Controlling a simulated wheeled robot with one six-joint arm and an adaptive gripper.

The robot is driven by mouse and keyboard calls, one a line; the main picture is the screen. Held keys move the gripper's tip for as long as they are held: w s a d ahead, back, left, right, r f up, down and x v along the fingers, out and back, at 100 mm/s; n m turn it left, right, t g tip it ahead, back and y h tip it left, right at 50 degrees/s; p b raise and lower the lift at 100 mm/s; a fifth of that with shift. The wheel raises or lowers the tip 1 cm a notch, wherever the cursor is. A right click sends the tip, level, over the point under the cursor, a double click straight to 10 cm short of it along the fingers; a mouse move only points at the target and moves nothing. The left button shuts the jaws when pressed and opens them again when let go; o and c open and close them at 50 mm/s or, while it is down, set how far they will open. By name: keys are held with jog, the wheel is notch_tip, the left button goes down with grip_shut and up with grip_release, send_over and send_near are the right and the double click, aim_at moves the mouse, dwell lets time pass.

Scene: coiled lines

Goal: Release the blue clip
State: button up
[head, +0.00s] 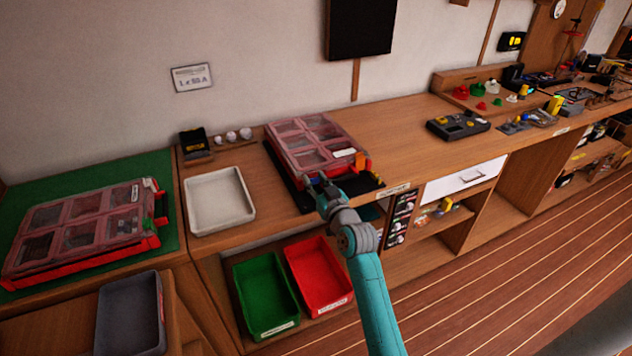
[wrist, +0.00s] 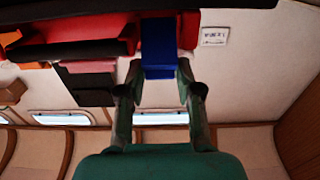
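The red case (head: 290,137) with clear lid windows stands on a dark mat on the bench. In the wrist view, the blue clip (wrist: 158,48) hangs down from the red case edge (wrist: 90,27), between the two fingers of my gripper (wrist: 159,70). The fingertips lie flush on both sides of the clip, with no gap visible. In the head view, my gripper (head: 322,186) is at the front edge of this case and the clip cannot be made out there. An orange clip (head: 362,162) sits further right on the case front.
A white tray (head: 219,228) stands left of the case. A second red case (head: 45,270) lies on a green mat. Green (head: 243,283) and red (head: 337,262) bins sit below the bench edge. The bench right of the case is largely clear up to a dark device (head: 458,125).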

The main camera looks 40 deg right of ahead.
grip_shut()
jog(key=shift+s+a+f, duration=0.1)
jog(key=shift+s+f, duration=0.05)
jog(key=shift+f, duration=0.1)
jog(key=shift+s+f+t, duration=0.1)
jog(key=shift+t, duration=0.6)
jog(key=shift+s, duration=0.1)
jog(key=o, duration=0.8)
grip_release()
jog(key=shift+h, duration=0.3)
jog(key=v, duration=1.2)
jog(key=shift+f, duration=0.2)
